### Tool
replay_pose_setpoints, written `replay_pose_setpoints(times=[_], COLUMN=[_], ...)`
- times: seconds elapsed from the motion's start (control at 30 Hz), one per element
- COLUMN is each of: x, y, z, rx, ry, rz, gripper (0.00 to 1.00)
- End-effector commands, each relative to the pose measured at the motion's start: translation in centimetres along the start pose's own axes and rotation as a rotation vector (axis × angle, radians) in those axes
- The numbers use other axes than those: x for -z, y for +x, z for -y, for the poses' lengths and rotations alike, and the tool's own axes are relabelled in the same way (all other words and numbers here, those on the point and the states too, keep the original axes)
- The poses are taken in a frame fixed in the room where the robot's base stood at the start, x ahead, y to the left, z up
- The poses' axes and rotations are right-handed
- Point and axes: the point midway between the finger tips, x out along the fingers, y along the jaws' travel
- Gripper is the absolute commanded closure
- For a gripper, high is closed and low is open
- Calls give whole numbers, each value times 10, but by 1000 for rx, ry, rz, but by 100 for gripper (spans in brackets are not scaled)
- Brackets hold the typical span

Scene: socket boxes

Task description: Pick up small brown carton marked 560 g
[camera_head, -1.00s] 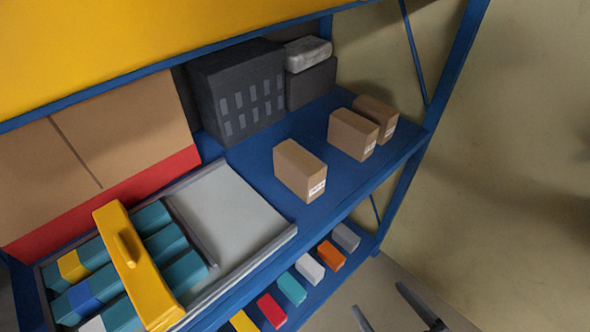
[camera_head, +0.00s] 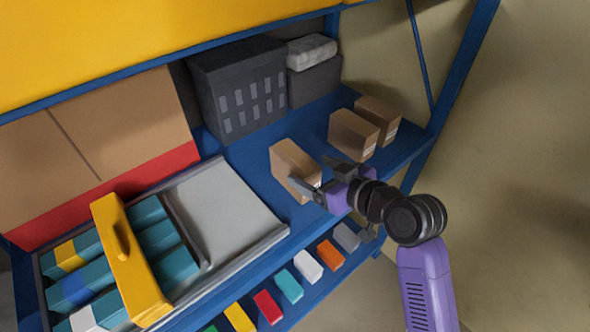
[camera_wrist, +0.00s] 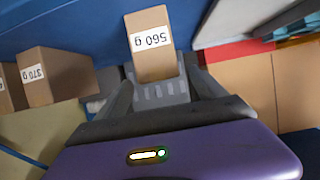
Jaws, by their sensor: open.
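The small brown carton (camera_head: 292,163) stands on the blue shelf, nearest the grey tray. In the wrist view the carton (camera_wrist: 152,60) shows a white label reading 560 g, upside down. My gripper (camera_head: 320,178) is at the shelf's front edge, facing the labelled end of this carton. In the wrist view my gripper (camera_wrist: 160,70) is open, with one finger toward each side of the carton. I cannot tell whether the fingers touch it or how far they reach along it.
A carton marked 370 g (camera_wrist: 57,75) and another carton (camera_head: 378,120) stand to the right in the head view. A dark basket (camera_head: 240,90) stands behind. The tray (camera_head: 222,205) lies left. Small coloured boxes line the lower shelf.

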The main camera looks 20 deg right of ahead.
Motion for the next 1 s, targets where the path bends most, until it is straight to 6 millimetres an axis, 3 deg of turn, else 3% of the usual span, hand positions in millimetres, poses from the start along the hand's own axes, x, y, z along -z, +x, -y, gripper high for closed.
replay_pose_setpoints(times=[0.63, 0.97, 1.0], x=[-2, -3, -3], y=[70, 78, 78], z=[0, -1, -1], rx=[4, 2, 2], ry=[1, 0, 0], rz=[1, 0, 0], gripper=[20, 20, 26])
